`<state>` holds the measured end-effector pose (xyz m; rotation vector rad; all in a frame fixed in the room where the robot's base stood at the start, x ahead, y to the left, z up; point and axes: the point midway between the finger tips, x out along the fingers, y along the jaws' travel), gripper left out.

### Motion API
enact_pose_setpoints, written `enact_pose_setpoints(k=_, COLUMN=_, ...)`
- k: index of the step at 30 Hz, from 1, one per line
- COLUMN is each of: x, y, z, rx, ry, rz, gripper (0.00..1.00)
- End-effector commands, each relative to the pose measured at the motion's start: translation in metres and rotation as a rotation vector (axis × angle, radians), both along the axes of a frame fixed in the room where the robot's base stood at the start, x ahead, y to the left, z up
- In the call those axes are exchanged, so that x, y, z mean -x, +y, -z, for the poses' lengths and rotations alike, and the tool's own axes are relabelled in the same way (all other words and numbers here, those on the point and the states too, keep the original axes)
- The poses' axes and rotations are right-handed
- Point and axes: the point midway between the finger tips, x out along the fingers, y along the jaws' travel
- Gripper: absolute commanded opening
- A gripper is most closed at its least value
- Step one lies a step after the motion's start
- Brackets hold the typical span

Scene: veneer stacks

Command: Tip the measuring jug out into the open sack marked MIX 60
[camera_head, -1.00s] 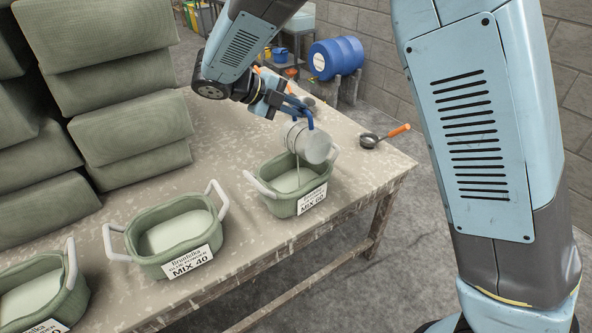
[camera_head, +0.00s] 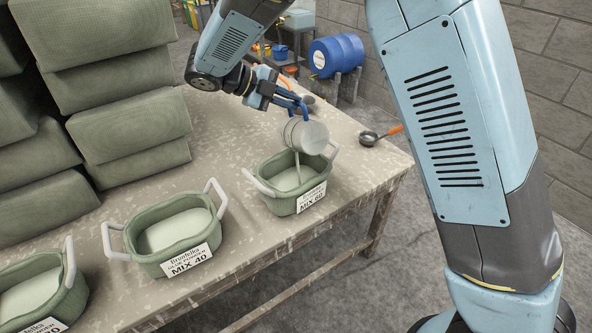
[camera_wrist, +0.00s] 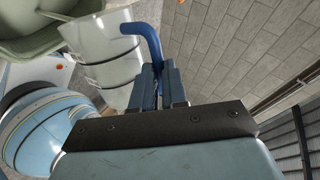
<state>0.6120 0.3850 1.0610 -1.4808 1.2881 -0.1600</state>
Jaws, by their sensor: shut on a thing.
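The measuring jug (camera_head: 304,135), pale and translucent with a blue handle, is tipped on its side above the open sack marked MIX 60 (camera_head: 290,203). A thin pale stream falls from the jug into the sack, which holds pale material. My gripper (camera_head: 283,98) is shut on the jug's handle. In the wrist view the jug (camera_wrist: 105,50) is beside my gripper (camera_wrist: 158,88), the blue handle runs between the fingers, and the green sack (camera_wrist: 30,40) shows beyond. The jug's inside is hidden.
A sack marked MIX 40 (camera_head: 150,246) and another open sack (camera_head: 55,295) stand to the left. Stacked green sacks (camera_head: 130,100) fill the back left. A ladle with an orange handle (camera_head: 369,139) lies near the table's right edge.

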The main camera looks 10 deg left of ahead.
Motion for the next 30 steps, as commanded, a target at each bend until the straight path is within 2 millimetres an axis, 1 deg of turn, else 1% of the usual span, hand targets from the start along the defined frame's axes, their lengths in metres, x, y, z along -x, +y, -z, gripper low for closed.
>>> enact_pose_setpoints(k=30, x=-0.011, y=0.005, z=0.001, rx=0.065, ry=0.074, rz=0.010, gripper=0.00)
